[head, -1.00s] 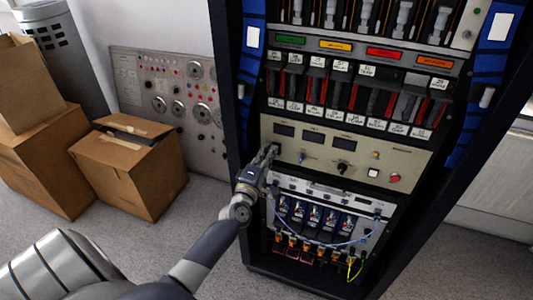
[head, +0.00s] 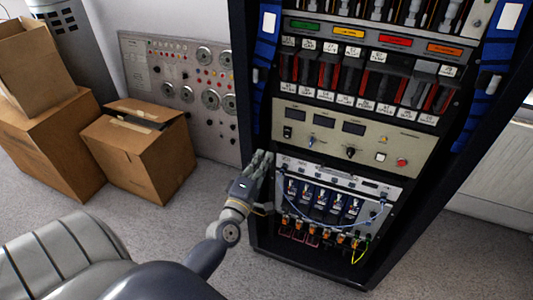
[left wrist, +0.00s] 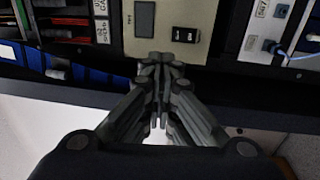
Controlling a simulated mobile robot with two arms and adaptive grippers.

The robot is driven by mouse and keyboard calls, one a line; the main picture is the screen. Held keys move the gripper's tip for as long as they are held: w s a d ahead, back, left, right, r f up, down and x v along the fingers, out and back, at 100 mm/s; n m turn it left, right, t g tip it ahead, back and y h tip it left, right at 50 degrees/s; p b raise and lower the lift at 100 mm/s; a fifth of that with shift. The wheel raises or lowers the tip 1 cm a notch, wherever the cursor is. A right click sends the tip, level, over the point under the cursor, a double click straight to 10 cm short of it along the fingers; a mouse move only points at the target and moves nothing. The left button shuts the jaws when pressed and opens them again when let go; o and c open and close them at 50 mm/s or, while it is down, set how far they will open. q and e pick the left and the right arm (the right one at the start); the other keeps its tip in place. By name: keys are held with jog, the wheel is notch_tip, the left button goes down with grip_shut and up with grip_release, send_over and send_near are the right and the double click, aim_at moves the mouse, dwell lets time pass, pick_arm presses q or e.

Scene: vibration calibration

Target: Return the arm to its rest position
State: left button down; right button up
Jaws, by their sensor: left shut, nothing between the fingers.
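My left gripper (head: 262,160) is shut and empty in the head view, at the left edge of the equipment rack (head: 262,225). In the left wrist view its fingers (left wrist: 160,118) are together with nothing between them. The beige control panel (head: 400,148) with displays, knobs and a red button is above and right of the fingertips. A black rocker switch (head: 287,132) sits at the panel's left end. It also shows in the left wrist view (left wrist: 185,34), beyond the fingers and apart from them. My right gripper is not in view.
A grey panel with dials (head: 160,68) leans against the wall. A module with blue cables (head: 330,200) is low in the rack. Carpet is clear between boxes and rack.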

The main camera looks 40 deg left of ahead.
pick_arm(q)
jog(key=shift+s, duration=0.2)
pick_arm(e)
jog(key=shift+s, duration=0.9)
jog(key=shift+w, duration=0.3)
